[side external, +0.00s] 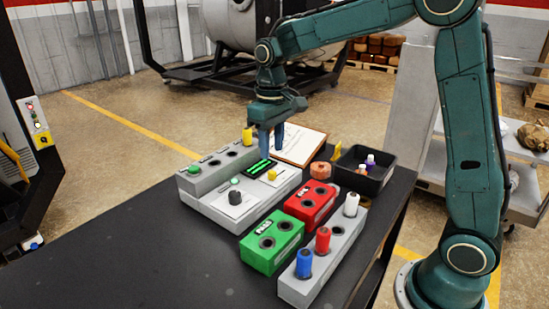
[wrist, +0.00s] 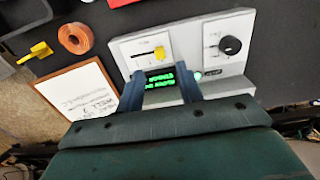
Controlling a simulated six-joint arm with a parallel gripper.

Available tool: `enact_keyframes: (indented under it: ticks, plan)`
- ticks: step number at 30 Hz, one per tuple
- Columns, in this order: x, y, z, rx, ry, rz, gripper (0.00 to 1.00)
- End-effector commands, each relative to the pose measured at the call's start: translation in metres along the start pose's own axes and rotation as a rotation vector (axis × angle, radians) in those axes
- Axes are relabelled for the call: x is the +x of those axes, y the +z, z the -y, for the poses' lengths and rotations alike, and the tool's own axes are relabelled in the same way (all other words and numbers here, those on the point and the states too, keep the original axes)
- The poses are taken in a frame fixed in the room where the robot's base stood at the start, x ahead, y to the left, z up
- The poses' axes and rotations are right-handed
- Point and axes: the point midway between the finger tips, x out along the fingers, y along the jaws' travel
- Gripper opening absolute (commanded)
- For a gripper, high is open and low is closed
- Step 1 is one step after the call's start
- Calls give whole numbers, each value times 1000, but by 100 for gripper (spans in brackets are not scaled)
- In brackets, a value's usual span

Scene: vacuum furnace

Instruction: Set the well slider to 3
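The slider (wrist: 159,53) has a yellow knob on a white plate of the grey control unit (wrist: 190,28). In the side view the yellow knob (side external: 272,175) sits in front of the green-lit display (side external: 260,168). The knob's scale marks are too small to read. My gripper (wrist: 161,80) is open and empty, its two blue fingers apart with the green display text between them in the wrist view. The side view shows my gripper (side external: 271,154) pointing down above the unit, behind the slider. Contact with the unit cannot be told.
A black dial (side external: 236,197) sits beside the slider. A clipboard (side external: 302,142), an orange tape roll (side external: 320,170) and a black bin (side external: 375,180) are nearby. Red (side external: 311,205) and green (side external: 272,241) blocks and a grey peg rack (side external: 293,290) stand in front. The table's left front is clear.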

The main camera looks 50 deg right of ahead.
Motion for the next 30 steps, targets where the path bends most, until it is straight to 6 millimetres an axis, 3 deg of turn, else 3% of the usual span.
enact_keyframes:
  ticks: [6, 12, 26, 30]
  plan:
    - [34, 1, 0, 0, 0, 3, 36]
    - [55, 0, 0, 0, 0, 2, 36]
    - [64, 0, 0, 0, 0, -1, 36]
    - [64, 0, 0, 0, 0, 0, 13]
